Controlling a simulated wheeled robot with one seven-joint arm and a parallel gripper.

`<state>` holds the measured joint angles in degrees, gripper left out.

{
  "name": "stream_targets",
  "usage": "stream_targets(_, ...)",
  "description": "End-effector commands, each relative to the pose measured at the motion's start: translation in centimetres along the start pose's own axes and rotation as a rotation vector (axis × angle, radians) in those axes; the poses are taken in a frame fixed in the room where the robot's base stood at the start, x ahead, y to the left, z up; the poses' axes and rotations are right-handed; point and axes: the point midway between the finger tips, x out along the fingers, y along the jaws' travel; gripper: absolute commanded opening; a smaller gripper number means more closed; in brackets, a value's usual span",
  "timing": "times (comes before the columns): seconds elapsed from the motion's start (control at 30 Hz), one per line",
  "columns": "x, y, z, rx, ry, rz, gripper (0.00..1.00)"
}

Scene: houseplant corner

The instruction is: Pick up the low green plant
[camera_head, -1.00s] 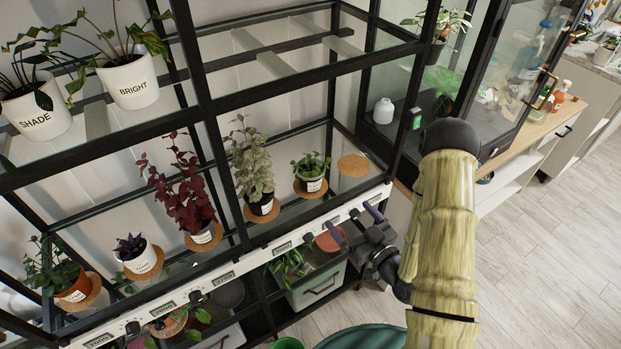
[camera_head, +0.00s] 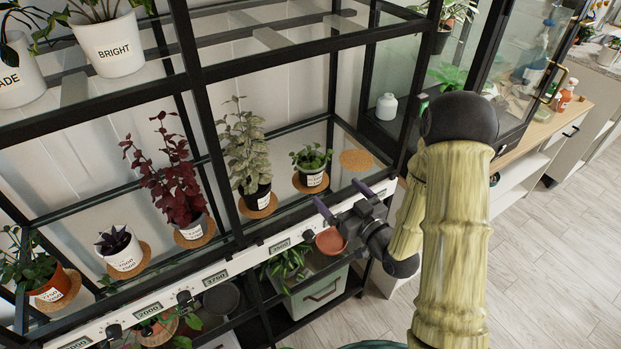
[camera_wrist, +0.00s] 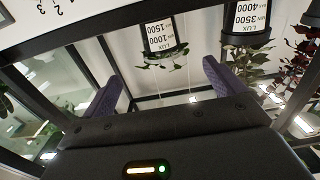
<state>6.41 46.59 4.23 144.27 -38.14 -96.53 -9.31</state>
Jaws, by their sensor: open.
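My gripper (camera_head: 341,197) is open and empty. It is in front of the shelf's front rail, to the lower right of the plant and apart from it. Its two purple fingers (camera_wrist: 160,80) point toward the shelf.
An empty cork mat (camera_head: 356,160) lies right of the plant. The pale-leaved plant (camera_head: 246,150) and a dark red plant (camera_head: 175,180) stand to its left. A black upright (camera_head: 410,85) and the white labelled rail (camera_head: 265,250) border the opening. A terracotta dish (camera_head: 330,241) sits below.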

Motion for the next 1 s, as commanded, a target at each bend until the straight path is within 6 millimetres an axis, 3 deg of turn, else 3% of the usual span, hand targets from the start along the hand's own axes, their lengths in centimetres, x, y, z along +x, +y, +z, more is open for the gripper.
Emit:
stream_targets(0.57, 0.8, -0.2, 0.4, 0.002, 0.004, 0.006, 0.95)
stream_targets(0.8, 4.7, -0.3, -0.2, 0.005, 0.002, 0.004, 0.95)
stream_targets(1.0, 5.8, -0.2, -0.1, 0.005, 0.001, 0.006, 0.95)
